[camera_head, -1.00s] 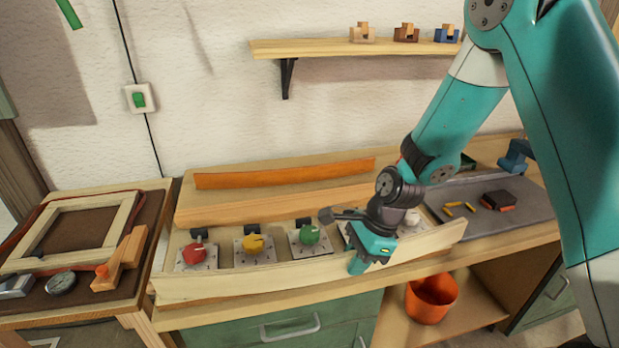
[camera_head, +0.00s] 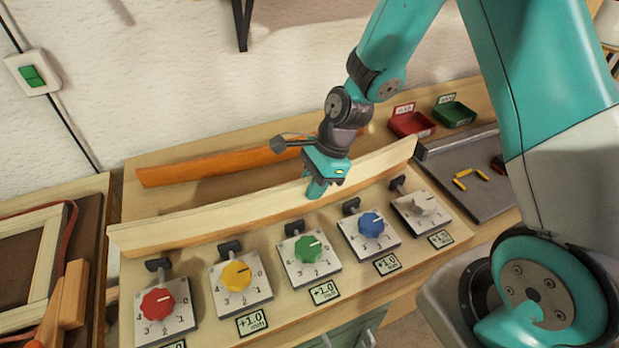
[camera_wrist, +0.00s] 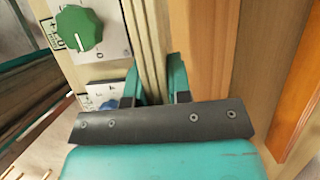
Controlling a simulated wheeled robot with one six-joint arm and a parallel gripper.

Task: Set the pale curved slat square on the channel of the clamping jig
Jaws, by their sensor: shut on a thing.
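The pale curved slat (camera_head: 230,210) is long and gently bowed. In the head view it runs behind the row of dials and their dark clamp pads, rising to the right in the picture. My gripper (camera_head: 317,188) is shut on it right of its middle, from above. In the wrist view the slat (camera_wrist: 150,35) passes between the two teal fingers (camera_wrist: 158,80). The clamping jig (camera_head: 207,318) carries red, yellow, green, blue and white dials along its front. The slat hides the channel, so I cannot tell whether it is seated or still above it.
An orange slat (camera_head: 205,168) lies behind the pale one. A red bin (camera_head: 411,123) and a green bin (camera_head: 453,115) stand at the back right, near a grey tray (camera_head: 480,190). A wooden frame (camera_head: 28,255) lies on the left bench.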

